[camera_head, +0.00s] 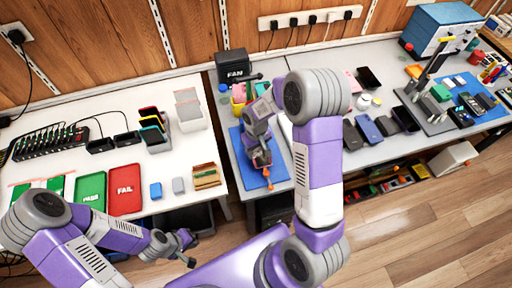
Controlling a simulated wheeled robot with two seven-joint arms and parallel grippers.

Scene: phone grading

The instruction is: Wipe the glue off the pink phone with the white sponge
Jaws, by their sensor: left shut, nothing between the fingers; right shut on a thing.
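My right gripper (262,158) is low over a blue mat (279,174) on the middle table. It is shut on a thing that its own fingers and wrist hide. A small reddish-brown patch shows at its fingertips; I cannot tell what it is. A pink flat thing (353,83), perhaps a phone, lies farther back to the right, partly behind my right arm. I cannot make out the white sponge or any glue. My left gripper (188,249) is shut and empty, in front of the left table's front edge.
The left table holds a green tray (90,188), a red FAIL tray (125,188), a blue block (155,190) and a grey block (178,185). A black FAN box (235,65) stands behind the mat. Several phones (369,129) lie to the right of my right arm.

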